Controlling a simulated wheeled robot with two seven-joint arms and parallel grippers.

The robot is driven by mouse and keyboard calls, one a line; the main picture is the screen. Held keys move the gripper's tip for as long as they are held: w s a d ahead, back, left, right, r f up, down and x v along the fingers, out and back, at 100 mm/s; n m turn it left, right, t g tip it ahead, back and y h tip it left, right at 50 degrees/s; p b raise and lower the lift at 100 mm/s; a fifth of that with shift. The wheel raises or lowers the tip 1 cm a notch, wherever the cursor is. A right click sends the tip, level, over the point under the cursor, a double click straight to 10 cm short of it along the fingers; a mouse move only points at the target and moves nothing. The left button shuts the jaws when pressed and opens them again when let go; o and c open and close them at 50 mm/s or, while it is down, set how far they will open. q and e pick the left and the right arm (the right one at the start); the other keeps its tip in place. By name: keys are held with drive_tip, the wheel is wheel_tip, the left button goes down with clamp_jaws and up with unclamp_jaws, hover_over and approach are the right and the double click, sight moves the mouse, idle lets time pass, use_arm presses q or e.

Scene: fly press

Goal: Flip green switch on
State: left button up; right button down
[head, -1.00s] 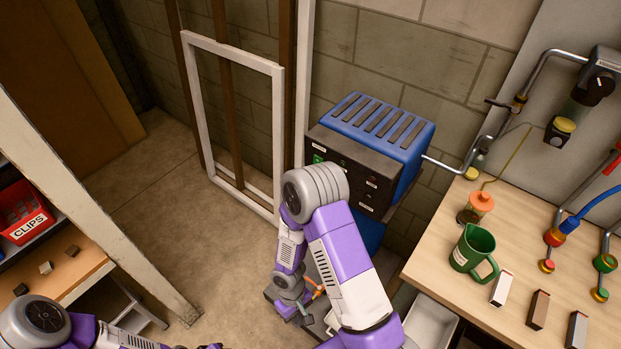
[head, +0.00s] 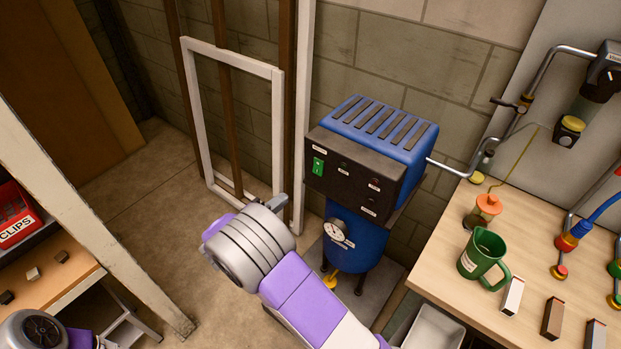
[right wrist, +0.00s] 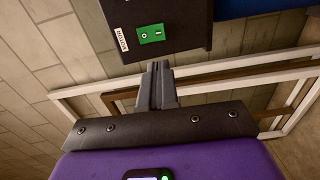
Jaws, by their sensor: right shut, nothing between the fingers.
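The green switch (head: 318,167) sits at the left end of the dark front panel of a blue machine (head: 388,122). In the right wrist view the green switch (right wrist: 151,34) shows an O mark and a bar mark. I cannot tell which side is pressed. My right gripper (right wrist: 159,68) is shut and empty, its fingertips just below the switch in that view and apart from it. In the head view a grey tip of the right gripper (head: 282,201) shows to the lower left of the panel, the rest hidden behind my arm. My left gripper is out of view.
A blue tank with a gauge (head: 336,230) stands under the panel. A white frame (head: 278,130) leans on the wall to the left. The workbench (head: 440,255) at right holds a green jug (head: 482,258) and small blocks. The floor left of the machine is clear.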

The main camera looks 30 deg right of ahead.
drive_tip(key=b+x, duration=0.1)
drive_tip(key=x, duration=1.3)
drive_tip(key=shift+d+f+h+b, duration=0.2)
drive_tip(key=shift+f+h+b, duration=0.15)
drive_tip(key=shift+b, duration=0.7)
drive_tip(key=shift+r, duration=0.25)
approach(317, 173)
drive_tip(key=s+a+f, duration=0.2)
drive_tip(key=a, duration=0.4)
drive_tip(key=shift+s+f, duration=0.15)
drive_tip(key=shift+s, duration=0.1)
